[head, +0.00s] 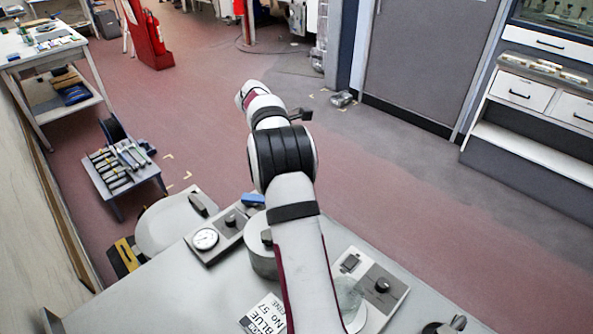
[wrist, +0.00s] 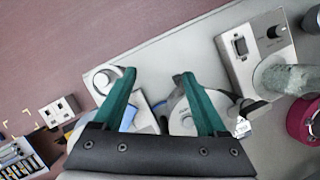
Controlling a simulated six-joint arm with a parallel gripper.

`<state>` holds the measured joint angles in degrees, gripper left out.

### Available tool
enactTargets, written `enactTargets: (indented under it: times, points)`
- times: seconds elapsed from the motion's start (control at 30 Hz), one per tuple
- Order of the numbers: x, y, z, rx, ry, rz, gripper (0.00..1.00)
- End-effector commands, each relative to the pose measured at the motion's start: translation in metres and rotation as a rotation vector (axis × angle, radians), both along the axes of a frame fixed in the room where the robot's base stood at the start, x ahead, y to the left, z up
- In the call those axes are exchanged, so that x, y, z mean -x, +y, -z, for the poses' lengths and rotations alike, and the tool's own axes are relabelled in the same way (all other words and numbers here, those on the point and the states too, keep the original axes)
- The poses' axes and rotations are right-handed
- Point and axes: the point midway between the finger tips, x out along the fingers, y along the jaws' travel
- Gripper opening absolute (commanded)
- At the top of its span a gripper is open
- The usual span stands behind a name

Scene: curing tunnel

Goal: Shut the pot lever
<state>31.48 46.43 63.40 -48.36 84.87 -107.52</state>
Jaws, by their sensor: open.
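A squat grey pot (head: 262,262) stands on the bench, partly hidden behind my arm in the head view. A dark knob or fitting shows on its top. A blue piece (head: 253,200) shows just beyond the pot; I cannot tell whether it is the lever's grip. In the wrist view, my gripper (wrist: 157,75) is open, its two green fingers apart with nothing held between them. A round grey part, probably the pot (wrist: 180,118), lies below and behind the right finger. The blue piece (wrist: 129,117) shows beside the left finger. The lever's position is not clear.
A gauge box (head: 224,234) stands left of the pot, and a switch box (head: 352,263) with a dark knob stands right. A printed card (head: 262,318) lies in front. In the wrist view, a cloudy jar (wrist: 290,78) and a magenta ring (wrist: 297,122) are at right.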

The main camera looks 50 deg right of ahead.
Motion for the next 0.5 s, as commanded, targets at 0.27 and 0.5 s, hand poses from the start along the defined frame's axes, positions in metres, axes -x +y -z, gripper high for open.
enactTargets:
  times: [0.27, 0.5]
  points:
    - [-0.021, 0.006, -0.013, -0.430, -0.370, 0.318, 0.65]
    - [-0.045, 0.011, -0.018, -0.590, -0.533, 0.388, 0.65]
